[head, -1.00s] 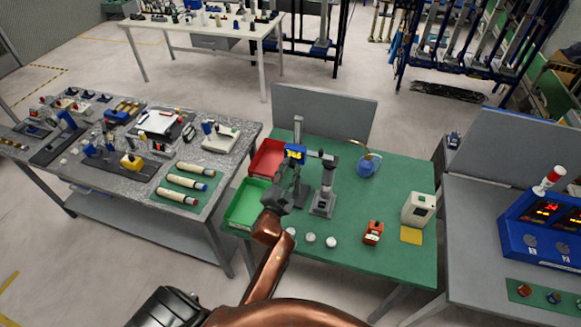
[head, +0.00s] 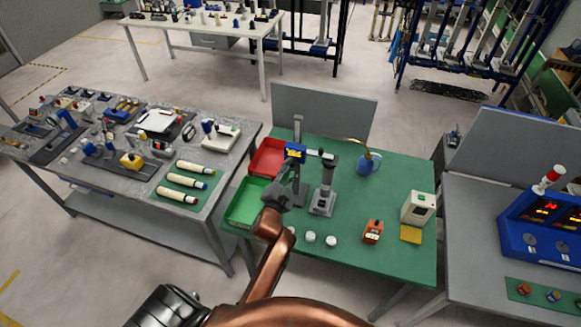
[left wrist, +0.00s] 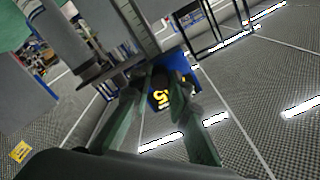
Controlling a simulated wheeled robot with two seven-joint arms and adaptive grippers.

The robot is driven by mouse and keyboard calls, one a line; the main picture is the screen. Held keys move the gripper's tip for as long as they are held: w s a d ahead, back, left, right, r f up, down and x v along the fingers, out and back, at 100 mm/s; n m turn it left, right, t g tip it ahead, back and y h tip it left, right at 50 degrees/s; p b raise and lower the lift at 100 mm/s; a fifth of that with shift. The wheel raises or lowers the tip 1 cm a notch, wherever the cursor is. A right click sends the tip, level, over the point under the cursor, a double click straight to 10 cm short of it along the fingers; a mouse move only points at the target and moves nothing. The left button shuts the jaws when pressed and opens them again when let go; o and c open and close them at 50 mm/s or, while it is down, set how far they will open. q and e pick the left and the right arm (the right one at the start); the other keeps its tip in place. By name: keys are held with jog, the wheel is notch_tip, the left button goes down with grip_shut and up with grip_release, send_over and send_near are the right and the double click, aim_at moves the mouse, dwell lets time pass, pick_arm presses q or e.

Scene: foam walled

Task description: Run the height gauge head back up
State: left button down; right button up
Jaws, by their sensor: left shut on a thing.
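The height gauge stands upright on the green bench, its grey column (head: 298,128) rising behind my left gripper. Its blue head (head: 294,152) with yellow digits sits on the column, partway up, with column showing above it. My left gripper (head: 290,180) reaches up from the front and is shut on the head. In the left wrist view the two fingers (left wrist: 164,86) close around the blue head (left wrist: 160,100), whose yellow digits show between them. The exact contact is partly hidden by the fingers.
Right of the gauge stands a grey stand (head: 324,190). Red (head: 268,157) and green (head: 246,203) bins lie left. Small white pieces (head: 311,237) lie in front. An orange device (head: 373,232) and a blue lamp-like item (head: 367,164) stand right. A grey panel (head: 325,112) closes the back.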

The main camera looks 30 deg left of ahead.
aim_at(291, 152)
dwell(0.3)
pick_arm(q)
notch_tip(291, 152, up, 8)
jog(key=p, duration=0.7)
jog(key=shift+r, duration=0.25)
jog(key=shift+f, duration=0.15)
jog(key=c, duration=1.8)
grip_release()
jog(key=shift+f, duration=0.15)
